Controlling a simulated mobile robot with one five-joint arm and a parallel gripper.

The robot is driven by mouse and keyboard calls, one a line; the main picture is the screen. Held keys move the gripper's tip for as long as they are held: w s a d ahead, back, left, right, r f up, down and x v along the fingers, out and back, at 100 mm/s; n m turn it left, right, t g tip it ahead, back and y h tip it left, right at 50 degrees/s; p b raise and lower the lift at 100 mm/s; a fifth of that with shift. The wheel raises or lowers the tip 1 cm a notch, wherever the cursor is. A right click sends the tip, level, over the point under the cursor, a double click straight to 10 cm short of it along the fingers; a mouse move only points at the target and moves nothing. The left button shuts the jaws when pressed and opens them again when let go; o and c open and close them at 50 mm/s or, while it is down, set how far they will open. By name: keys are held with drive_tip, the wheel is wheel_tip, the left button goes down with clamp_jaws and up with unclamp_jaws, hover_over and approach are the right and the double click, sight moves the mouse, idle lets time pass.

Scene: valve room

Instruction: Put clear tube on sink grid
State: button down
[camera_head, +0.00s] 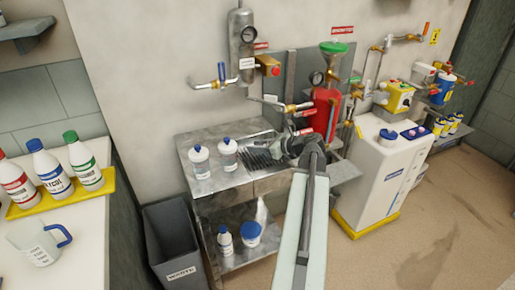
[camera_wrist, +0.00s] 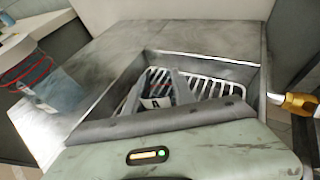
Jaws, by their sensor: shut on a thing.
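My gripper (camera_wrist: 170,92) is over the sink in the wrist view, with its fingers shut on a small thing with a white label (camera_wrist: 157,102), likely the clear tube. Its outline is hard to tell, and my wrist hides part of it. The sink grid (camera_wrist: 217,88) shows as pale bars in the basin beneath and around the fingers. I cannot tell whether the held thing touches the bars. In the head view, my gripper (camera_head: 297,146) is at the right side of the sink grid (camera_head: 260,160), and the tube cannot be made out there.
Two white bottles (camera_head: 200,161) (camera_head: 228,155) with blue caps stand on the steel worktop (camera_head: 203,138) left of the basin. A red cylinder (camera_head: 325,112) and brass taps (camera_head: 290,108) are close behind my gripper. A white cabinet (camera_head: 378,175) is at right, and a grey bin (camera_head: 172,215) at lower left.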

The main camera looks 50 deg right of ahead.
drive_tip(key=c, duration=1)
unclamp_jaws()
drive_tip(key=shift+c, duration=0.2)
drive_tip(key=shift+s+r+p, duration=0.15)
drive_tip(key=shift+r+p, duration=0.15)
drive_tip(key=shift+p, duration=0.15)
drive_tip(key=p+v, duration=0.4)
drive_tip(key=v, duration=0.6)
drive_tip(key=shift+s+r, duration=0.2)
drive_tip(key=shift+s, duration=0.1)
drive_tip(key=shift+s+d, duration=0.15)
drive_tip(key=shift+s, duration=0.25)
